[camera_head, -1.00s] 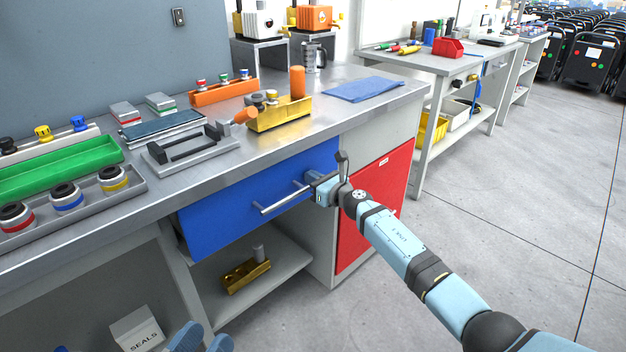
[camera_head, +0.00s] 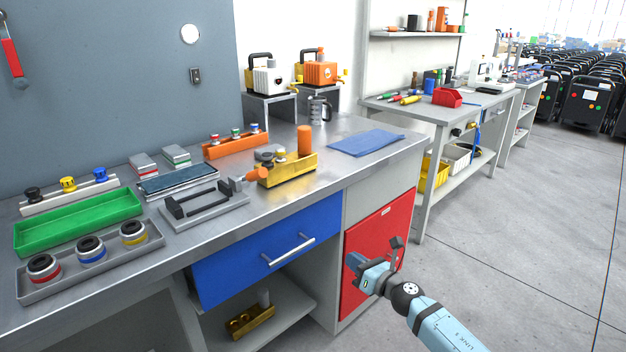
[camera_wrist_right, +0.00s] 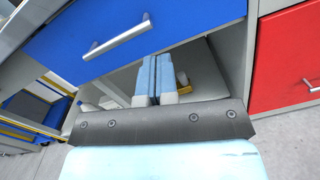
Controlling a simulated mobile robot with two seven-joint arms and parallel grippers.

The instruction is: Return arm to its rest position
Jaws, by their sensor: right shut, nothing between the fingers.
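My right gripper (camera_head: 358,268) is in front of the red cabinet door, to the right of and below the blue drawer's bar handle. In the right wrist view its two blue fingers (camera_wrist_right: 154,76) lie together, shut and empty. The blue drawer (camera_head: 265,251) appears closed under the worktop, and its handle (camera_head: 288,250) is clear of the gripper. The drawer (camera_wrist_right: 170,22) and handle (camera_wrist_right: 116,36) also show in the right wrist view. My left gripper is not in view.
The metal worktop (camera_head: 345,190) holds a green tray (camera_head: 78,222), a grey tray (camera_head: 115,265), a brass block (camera_head: 288,172) and a blue cloth (camera_head: 366,142). The red door (camera_head: 380,235) is close behind my gripper. The floor (camera_head: 510,240) to the right is open.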

